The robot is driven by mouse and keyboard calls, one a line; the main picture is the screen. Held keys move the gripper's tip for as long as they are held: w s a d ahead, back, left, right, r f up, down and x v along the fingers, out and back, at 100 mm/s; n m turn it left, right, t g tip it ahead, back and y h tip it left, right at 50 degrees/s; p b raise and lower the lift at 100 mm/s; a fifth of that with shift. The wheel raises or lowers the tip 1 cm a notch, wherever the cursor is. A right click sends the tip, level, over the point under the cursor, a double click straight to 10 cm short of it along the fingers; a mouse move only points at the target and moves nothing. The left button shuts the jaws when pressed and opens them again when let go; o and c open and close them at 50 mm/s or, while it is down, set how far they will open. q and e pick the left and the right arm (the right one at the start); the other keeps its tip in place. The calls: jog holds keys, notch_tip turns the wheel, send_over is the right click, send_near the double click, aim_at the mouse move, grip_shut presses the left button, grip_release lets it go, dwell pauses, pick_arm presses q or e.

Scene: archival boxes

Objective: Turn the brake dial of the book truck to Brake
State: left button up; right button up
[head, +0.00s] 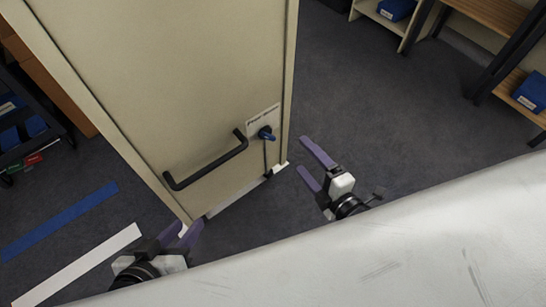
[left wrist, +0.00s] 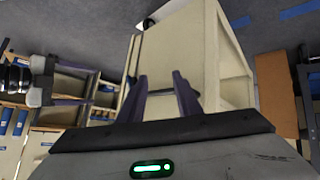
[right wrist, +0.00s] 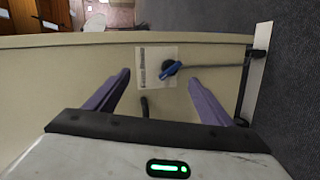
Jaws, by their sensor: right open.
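The book truck's beige end panel (head: 190,70) fills the upper left of the head view. The blue brake dial (head: 266,133) is at its right side, under a small white label (head: 262,117) too small to read surely. In the right wrist view the dial (right wrist: 171,69) lies ahead, between the finger lines, its blue lever slanted. I cannot tell which word it points to. My right gripper (head: 302,154) is open and empty, to the right of the dial and apart from it. My left gripper (head: 180,235) is open and empty below the panel's lower left corner.
A black bar handle (head: 205,168) sticks out from the panel left of the dial. A thin rod (head: 265,157) runs down from the dial. Shelves with blue boxes (head: 533,90) stand at the right. Blue tape (head: 60,220) and white tape (head: 85,265) mark the floor. Floor right of the truck is clear.

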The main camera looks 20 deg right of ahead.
aim_at(271, 138)
notch_tip(271, 138, down, 6)
jog(key=w+n+t+y+b, duration=0.2)
jog(key=w+n+b, duration=0.1)
jog(key=n+b, duration=0.4)
jog(key=w+a+n, duration=0.1)
jog(key=w, duration=0.1)
jog(key=w+a+n+b, duration=0.1)
jog(key=w+a, duration=0.1)
jog(key=w, duration=0.1)
jog(key=w+a+n+y+b, duration=0.1)
jog(key=w, duration=0.2)
jog(key=shift+w+a+f, duration=0.2)
jog(key=shift+w, duration=0.05)
pick_arm(q)
jog(key=shift+d+f+m+h+b, duration=0.1)
jog(key=shift+d+f+h, duration=0.2)
jog(key=shift+d+h, duration=0.25)
jog(key=shift+d+f+m+h+b, duration=0.1)
jog(key=shift+d+f+h, duration=0.2)
jog(key=shift+d, duration=0.5)
jog(key=shift+d+f+m+h+b, duration=0.1)
jog(key=shift+d+f+h, duration=0.15)
jog(key=shift+d+h, duration=0.3)
pick_arm(e)
jog(key=shift+w+a+r, duration=0.1)
jog(key=shift+w+a, duration=0.1)
jog(key=shift+w, duration=0.45)
pick_arm(q)
jog(key=shift+d, duration=0.1)
